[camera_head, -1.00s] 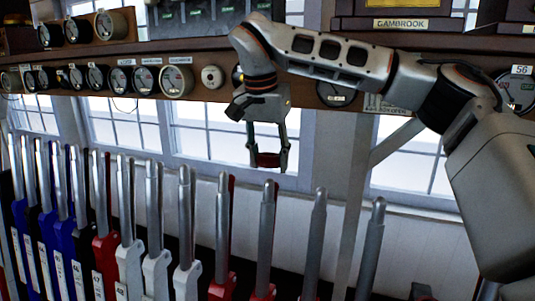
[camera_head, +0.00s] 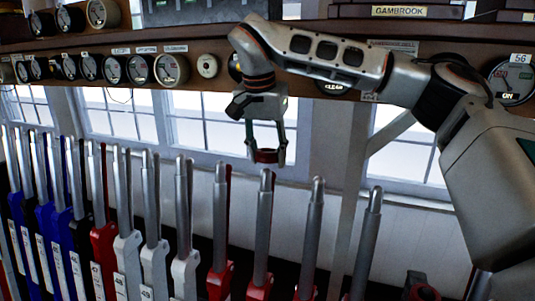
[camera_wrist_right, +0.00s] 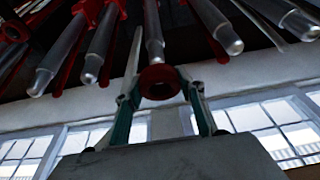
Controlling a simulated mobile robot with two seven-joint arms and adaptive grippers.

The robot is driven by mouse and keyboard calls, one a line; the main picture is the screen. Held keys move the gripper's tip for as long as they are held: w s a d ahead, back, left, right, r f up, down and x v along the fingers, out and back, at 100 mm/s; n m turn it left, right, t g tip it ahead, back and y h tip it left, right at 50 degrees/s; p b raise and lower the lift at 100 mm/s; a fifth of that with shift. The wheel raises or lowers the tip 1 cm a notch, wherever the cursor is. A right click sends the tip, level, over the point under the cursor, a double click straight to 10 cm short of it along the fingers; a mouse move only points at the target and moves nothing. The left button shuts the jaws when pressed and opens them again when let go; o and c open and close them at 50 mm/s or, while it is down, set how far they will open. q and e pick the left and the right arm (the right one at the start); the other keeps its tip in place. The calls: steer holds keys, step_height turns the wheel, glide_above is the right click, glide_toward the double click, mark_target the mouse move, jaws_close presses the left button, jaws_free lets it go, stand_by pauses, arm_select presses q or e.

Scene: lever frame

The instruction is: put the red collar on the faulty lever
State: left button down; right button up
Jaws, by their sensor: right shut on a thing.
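My right gripper (camera_head: 267,158) is shut on the red collar (camera_head: 265,155), a short open ring held between its fingertips. In the head view the collar hangs just above the tip of a steel lever with a red base (camera_head: 263,222). In the right wrist view the collar (camera_wrist_right: 160,71) faces the camera with its hole visible, and a lever tip (camera_wrist_right: 155,50) lies right beside its rim. I cannot tell whether they touch, but the collar does not look to be around a lever. No mark shows which lever is faulty. My left gripper is out of view.
A close row of upright levers with blue, black, red and white bases runs across the front; neighbouring levers (camera_head: 221,200) (camera_head: 312,225) stand on both sides of the gripper. A shelf (camera_head: 295,88) with round gauges (camera_head: 171,70) runs behind, above the windows (camera_head: 200,135).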

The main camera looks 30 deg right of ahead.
mark_target(265, 171)
stand_by(0.4)
steer(key=shift+s+a+f, duration=0.1)
steer(key=shift+a+f, duration=0.05)
steer(key=shift+f, duration=0.6)
steer(key=shift+s+a+f, duration=0.15)
steer(key=shift+f, duration=1)
steer(key=shift+s+a+f, duration=0.1)
steer(key=shift+a+f, duration=0.05)
steer(key=shift+f, duration=0.95)
steer(key=o, duration=1.1)
steer(key=shift+o, duration=0.2)
steer(key=shift+o, duration=0.8)
steer(key=shift+r, duration=0.1)
